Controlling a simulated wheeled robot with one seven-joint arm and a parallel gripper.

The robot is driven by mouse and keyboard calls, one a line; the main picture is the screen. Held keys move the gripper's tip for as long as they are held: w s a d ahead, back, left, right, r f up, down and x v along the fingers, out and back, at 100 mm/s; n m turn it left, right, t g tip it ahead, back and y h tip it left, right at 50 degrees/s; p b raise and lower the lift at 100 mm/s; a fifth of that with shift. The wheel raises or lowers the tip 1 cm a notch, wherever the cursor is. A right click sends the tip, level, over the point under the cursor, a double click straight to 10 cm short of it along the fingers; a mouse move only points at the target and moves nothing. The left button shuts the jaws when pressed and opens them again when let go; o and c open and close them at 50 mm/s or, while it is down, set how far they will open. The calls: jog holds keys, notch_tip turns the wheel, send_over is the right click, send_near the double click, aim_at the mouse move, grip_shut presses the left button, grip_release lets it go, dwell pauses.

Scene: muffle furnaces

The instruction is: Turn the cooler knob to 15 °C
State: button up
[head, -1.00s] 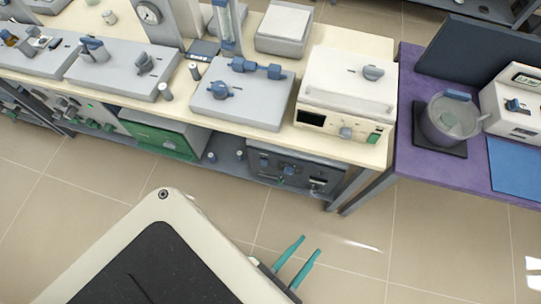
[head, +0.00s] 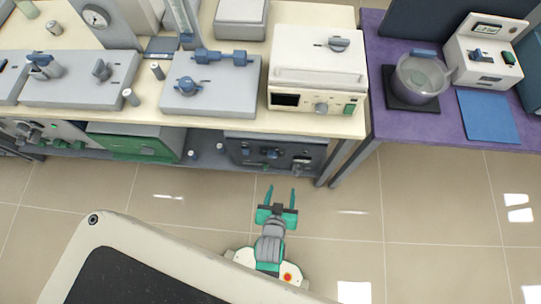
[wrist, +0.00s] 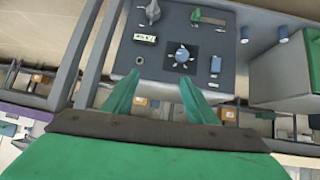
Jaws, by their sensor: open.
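A dark grey unit (head: 240,148) stands on the low shelf under the cream bench. I take it for the cooler, but no label is readable. In the wrist view its front panel (wrist: 195,85) shows a round blue knob (wrist: 182,56) on a black square with light marks around it. The knob's setting is too small to read. My gripper (head: 281,190) is open and empty on the aisle side of the unit, pointing at it. In the wrist view its green fingertips (wrist: 160,80) are apart, below the knob in the picture and not touching it.
The panel also has a small display (wrist: 145,38), a grey knob (wrist: 150,12) and a blue switch (wrist: 215,65). A green cabinet (head: 135,143) stands to the left. The bench top overhangs the shelf; a bench leg (head: 340,160) is to the right. The floor in front is clear.

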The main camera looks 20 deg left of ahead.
jog(key=w+a+f+g, duration=0.2)
jog(key=w+a+f, duration=0.25)
jog(key=w, duration=0.25)
jog(key=n+g+h, duration=0.1)
jog(key=g+h, duration=0.1)
jog(key=g, duration=0.1)
send_near(271, 156)
jog(key=x, duration=0.9)
jog(key=shift+f, duration=0.3)
jog(key=shift+d, duration=0.1)
jog(key=c, duration=1.1)
